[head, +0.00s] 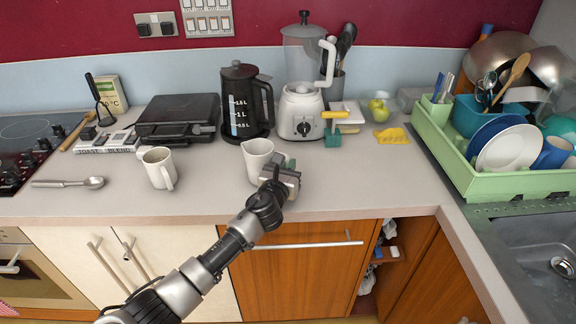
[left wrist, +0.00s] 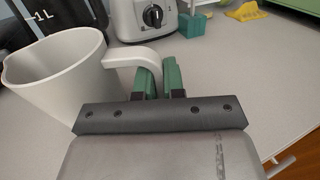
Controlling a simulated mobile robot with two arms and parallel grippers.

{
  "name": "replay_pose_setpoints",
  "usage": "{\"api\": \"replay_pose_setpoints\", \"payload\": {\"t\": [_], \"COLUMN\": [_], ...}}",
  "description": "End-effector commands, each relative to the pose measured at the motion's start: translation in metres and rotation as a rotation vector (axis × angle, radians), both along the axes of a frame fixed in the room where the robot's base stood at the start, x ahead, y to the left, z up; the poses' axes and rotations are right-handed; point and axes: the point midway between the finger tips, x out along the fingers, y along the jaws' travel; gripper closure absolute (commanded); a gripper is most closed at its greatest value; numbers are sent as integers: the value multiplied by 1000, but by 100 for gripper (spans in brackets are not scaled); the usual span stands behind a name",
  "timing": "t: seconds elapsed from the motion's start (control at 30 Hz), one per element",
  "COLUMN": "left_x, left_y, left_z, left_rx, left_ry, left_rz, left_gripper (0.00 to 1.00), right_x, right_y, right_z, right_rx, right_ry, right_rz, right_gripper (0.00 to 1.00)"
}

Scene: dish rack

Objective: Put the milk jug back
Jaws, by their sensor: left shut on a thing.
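In the left wrist view the jug (left wrist: 58,78) is at the left, and the green fingertips of my left gripper (left wrist: 161,78) close around the handle. My right gripper does not show in either view.
A white mug (head: 159,168) stands left of the jug. Behind are a black kettle (head: 246,103), a blender (head: 301,108) and a black grill (head: 178,116). A green dish rack (head: 477,181) with plates stands at the right beside the sink. The worktop right of the jug is clear.

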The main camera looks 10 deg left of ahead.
Motion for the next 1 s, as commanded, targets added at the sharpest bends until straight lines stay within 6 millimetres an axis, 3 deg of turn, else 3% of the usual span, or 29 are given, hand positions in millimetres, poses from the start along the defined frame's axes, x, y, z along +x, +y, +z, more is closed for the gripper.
{"api": "replay_pose_setpoints", "payload": {"t": [0.63, 0.7, 0.83, 1.0], "left_x": [0, 0, 0, 0], "left_y": [0, 0, 0, 0], "left_z": [-5, -4, -5, -5], "left_rx": [2, 2, 1, 1], "left_ry": [-3, -3, -2, -1], "left_rz": [0, 0, 0, 0], "left_gripper": [100, 83, 63, 61], "right_x": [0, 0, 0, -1], "right_y": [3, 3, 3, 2], "right_z": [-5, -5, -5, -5], "right_rx": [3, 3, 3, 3], "right_ry": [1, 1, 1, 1], "right_rz": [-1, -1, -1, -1], "right_gripper": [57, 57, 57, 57]}}
